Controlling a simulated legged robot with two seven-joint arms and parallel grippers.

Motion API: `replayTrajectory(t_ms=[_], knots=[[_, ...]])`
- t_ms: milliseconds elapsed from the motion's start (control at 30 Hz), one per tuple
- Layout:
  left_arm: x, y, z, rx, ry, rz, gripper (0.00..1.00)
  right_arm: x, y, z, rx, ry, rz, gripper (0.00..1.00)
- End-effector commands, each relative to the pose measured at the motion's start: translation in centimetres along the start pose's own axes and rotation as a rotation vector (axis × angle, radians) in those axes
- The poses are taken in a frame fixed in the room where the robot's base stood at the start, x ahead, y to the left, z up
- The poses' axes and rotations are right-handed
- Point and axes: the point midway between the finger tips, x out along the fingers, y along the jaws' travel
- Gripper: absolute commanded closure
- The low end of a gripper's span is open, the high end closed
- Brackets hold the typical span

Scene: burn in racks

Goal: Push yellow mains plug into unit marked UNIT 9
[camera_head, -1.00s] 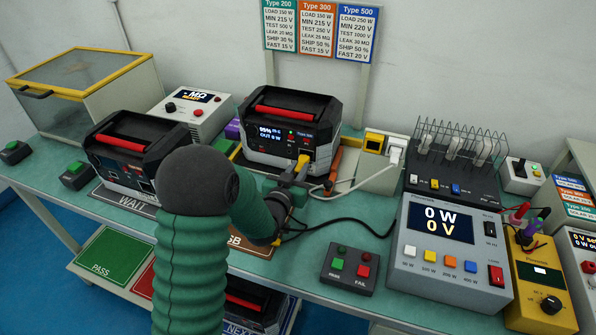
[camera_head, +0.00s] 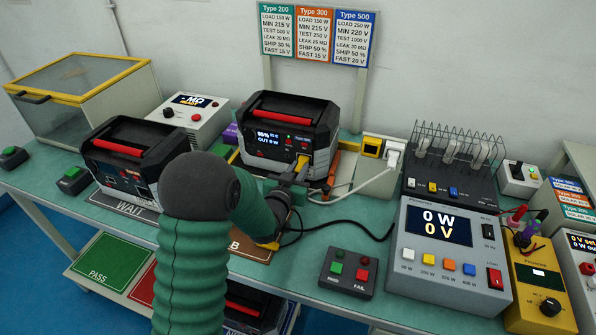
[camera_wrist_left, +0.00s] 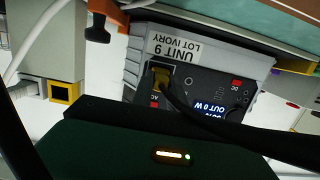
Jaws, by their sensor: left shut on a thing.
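The black unit (camera_head: 283,145) with a red handle stands on the bench. The left wrist view shows it upside down, with a white label reading UNIT 9, LOT IVORY (camera_wrist_left: 172,55). The yellow mains plug (camera_head: 301,163) is at the AC inlet on its front; it also shows in the wrist view (camera_wrist_left: 160,78). I cannot tell how deep it sits. A black cable runs from the plug. My left gripper (camera_head: 290,178) is shut on the plug in front of the unit. My forearm hides part of the bench. My right gripper is out of view.
Another black unit (camera_head: 125,160) stands left on the WAIT mat. A white socket box (camera_head: 378,175) with a white plug and cable is right of UNIT 9. PASS/FAIL buttons (camera_head: 348,272) and a grey load meter (camera_head: 445,250) stand front right.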

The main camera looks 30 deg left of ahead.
Motion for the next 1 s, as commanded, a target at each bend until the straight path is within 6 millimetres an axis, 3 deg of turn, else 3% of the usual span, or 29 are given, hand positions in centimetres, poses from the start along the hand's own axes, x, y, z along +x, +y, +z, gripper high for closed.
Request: replayTrajectory(t_ms=[167,200,367,667,767,867,1000], knots=[[0.5,0.0,-0.2,0.000,0.005,0.000,1.00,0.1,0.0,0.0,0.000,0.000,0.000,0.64],[0.5,0.0,-0.2,0.000,0.005,0.000,0.77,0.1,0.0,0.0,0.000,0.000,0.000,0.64],[0.5,0.0,-0.2,0.000,0.004,0.000,0.56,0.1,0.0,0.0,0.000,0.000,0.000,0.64],[0.3,0.0,-0.2,0.000,0.003,0.000,0.55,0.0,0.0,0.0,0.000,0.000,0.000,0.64],[-0.6,0.0,-0.2,0.000,0.003,0.000,0.55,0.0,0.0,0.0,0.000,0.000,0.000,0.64],[-2.6,-0.1,-0.3,0.000,0.003,-0.001,0.55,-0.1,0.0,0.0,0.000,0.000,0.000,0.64],[-6.8,-0.1,-0.2,0.000,0.002,-0.001,0.55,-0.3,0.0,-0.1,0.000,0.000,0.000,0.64]])
